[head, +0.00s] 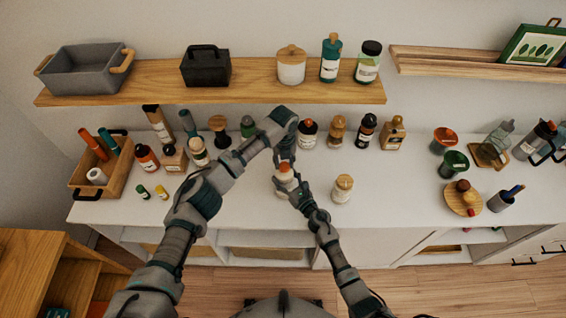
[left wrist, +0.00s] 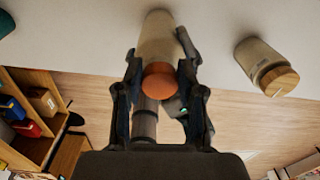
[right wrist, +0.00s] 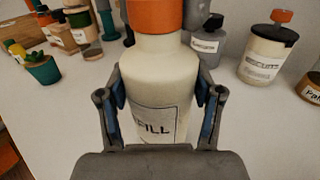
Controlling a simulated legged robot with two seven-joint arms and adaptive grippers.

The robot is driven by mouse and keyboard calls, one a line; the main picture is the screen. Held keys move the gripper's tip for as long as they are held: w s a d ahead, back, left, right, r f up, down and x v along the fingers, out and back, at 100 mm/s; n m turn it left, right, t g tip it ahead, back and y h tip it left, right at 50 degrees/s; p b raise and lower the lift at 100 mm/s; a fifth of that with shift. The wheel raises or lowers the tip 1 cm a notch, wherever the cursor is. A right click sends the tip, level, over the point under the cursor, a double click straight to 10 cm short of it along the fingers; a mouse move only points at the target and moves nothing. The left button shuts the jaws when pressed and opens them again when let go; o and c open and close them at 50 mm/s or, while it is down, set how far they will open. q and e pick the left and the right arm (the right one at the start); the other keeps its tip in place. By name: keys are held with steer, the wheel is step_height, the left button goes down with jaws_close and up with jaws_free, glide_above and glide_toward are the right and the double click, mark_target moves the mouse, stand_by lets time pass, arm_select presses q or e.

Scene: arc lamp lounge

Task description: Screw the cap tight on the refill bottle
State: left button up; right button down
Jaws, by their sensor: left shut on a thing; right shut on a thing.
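The refill bottle (head: 283,187) stands on the white counter; it is cream, with a label ending in "FILL" in the right wrist view (right wrist: 150,90). Its orange cap (right wrist: 156,14) sits on the neck; how tight it is cannot be told. My left gripper (head: 284,158) reaches down from above and is shut on the cap, which shows between its fingers in the left wrist view (left wrist: 158,82). My right gripper (right wrist: 160,112) is shut around the bottle's body, one finger on each side. In the head view the arms partly hide the bottle.
A cream jar with a wooden lid (head: 342,188) stands just right of the bottle. Several bottles and jars line the counter's back, under a wooden shelf (head: 250,92). A wooden caddy (head: 103,170) stands at the left. The counter in front of the bottle is clear.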

arm_select(q)
steer(key=shift+w+m, duration=0.1)
steer(key=shift+m, duration=0.5)
steer(key=o, duration=0.8)
steer(key=shift+d, duration=0.1)
steer(key=shift+r, duration=0.1)
